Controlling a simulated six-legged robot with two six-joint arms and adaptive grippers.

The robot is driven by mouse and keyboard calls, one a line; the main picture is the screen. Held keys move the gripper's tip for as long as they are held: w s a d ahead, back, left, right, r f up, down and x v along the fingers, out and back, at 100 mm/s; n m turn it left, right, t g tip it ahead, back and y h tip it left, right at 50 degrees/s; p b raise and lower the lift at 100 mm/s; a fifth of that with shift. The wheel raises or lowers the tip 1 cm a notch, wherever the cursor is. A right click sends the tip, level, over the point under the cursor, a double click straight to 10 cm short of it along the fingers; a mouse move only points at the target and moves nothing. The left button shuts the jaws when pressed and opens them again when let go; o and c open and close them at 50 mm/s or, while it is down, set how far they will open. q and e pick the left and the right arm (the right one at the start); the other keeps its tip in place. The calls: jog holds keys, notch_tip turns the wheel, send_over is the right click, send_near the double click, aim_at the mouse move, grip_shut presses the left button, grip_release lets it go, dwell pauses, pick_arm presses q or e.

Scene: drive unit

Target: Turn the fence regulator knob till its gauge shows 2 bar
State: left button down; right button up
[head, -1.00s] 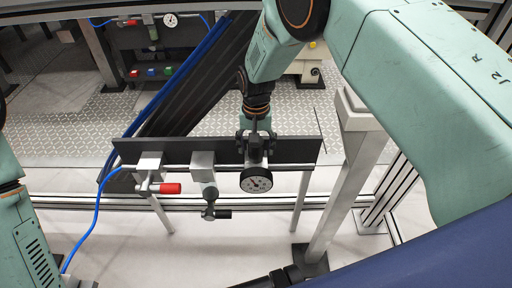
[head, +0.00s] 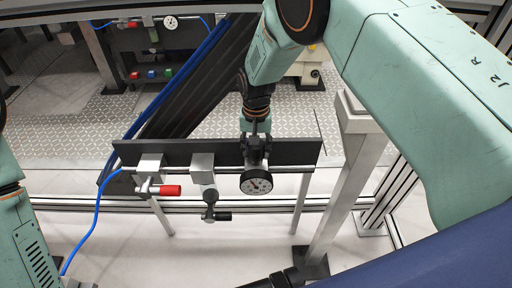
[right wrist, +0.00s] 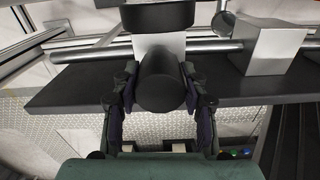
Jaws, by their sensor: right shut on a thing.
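The fence regulator's round white gauge (head: 256,181) faces me at the right part of the dark fence panel; its needle is too small to read surely. My right gripper (head: 255,152) comes down from above, just behind the gauge. In the right wrist view the black regulator knob (right wrist: 161,80) sits between the two fingers of my right gripper (right wrist: 161,100), which are shut on it. Beyond the knob are the silver regulator body (right wrist: 158,42) and the dark back of the gauge (right wrist: 157,16). My left arm shows at the left edge; its gripper is not in view.
On the same dark panel (head: 290,153) are a valve with a red handle (head: 168,190) and a silver block (head: 202,168) with a black-handled part below. A blue hose (head: 97,212) runs down left. A grey post (head: 345,180) stands right of the panel.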

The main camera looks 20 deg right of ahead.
jog(key=n+p, duration=0.2)
jog(key=n, duration=0.1)
jog(key=shift+r+n, duration=0.1)
jog(key=shift+n, duration=0.2)
jog(key=shift+n+p, duration=1.05)
jog(key=shift+n, duration=0.95)
jog(key=o, duration=1.1)
jog(key=shift+o, duration=0.2)
